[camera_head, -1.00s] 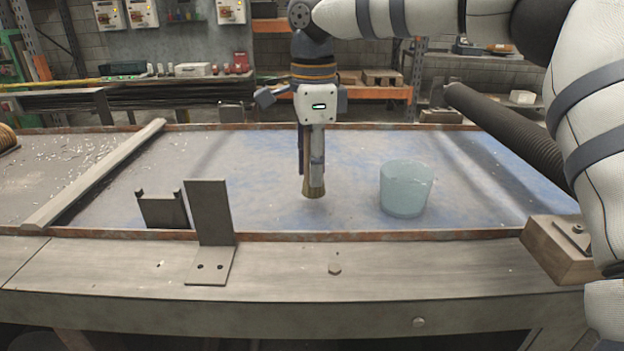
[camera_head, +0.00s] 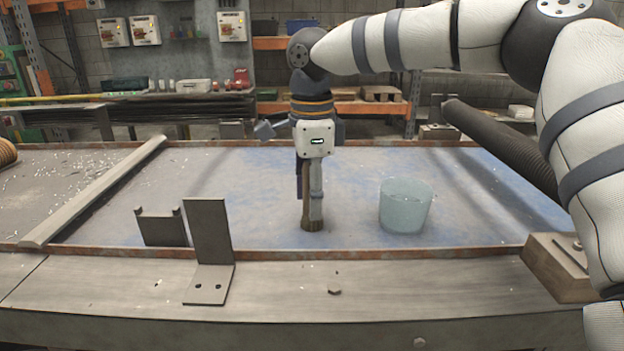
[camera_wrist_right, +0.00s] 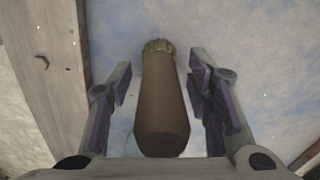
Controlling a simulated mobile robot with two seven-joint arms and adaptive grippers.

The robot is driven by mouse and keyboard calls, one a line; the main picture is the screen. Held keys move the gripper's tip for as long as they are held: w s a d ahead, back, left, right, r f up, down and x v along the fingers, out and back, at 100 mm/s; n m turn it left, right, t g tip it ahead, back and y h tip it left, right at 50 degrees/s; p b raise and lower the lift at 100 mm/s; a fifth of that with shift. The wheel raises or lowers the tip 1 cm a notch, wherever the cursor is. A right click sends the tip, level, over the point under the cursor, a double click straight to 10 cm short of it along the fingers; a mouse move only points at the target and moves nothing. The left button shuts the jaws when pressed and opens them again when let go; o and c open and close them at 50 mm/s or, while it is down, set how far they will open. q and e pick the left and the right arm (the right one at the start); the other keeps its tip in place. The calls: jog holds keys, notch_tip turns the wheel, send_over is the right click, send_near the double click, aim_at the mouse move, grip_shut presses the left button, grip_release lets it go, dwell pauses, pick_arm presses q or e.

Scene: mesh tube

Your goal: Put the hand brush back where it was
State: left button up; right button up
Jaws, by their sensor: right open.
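The hand brush (camera_head: 312,225) stands roughly upright on the blue-grey tabletop, left of the translucent cup, its lower end at the surface. My right gripper (camera_head: 309,200) points straight down over it and hides most of its handle. In the right wrist view the brush's brown handle (camera_wrist_right: 162,108) lies between the two fingers, with short bristles at its far end. Both fingers of the right gripper (camera_wrist_right: 160,72) are spread, with gaps on each side of the handle. My left gripper is not in view.
A translucent cup (camera_head: 405,207) stands close to the right. An upright metal bracket (camera_head: 209,240) and a dark notched holder (camera_head: 162,228) stand to the left. A raised rim (camera_head: 280,253) runs along the table's front. A dark ribbed tube (camera_head: 500,145) is at the right.

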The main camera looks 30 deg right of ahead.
notch_tip(320, 180, up, 11)
jog(key=shift+a+b, duration=0.1)
jog(key=shift+b, duration=0.2)
jog(key=shift+s+r, duration=0.1)
jog(key=shift+r, duration=0.1)
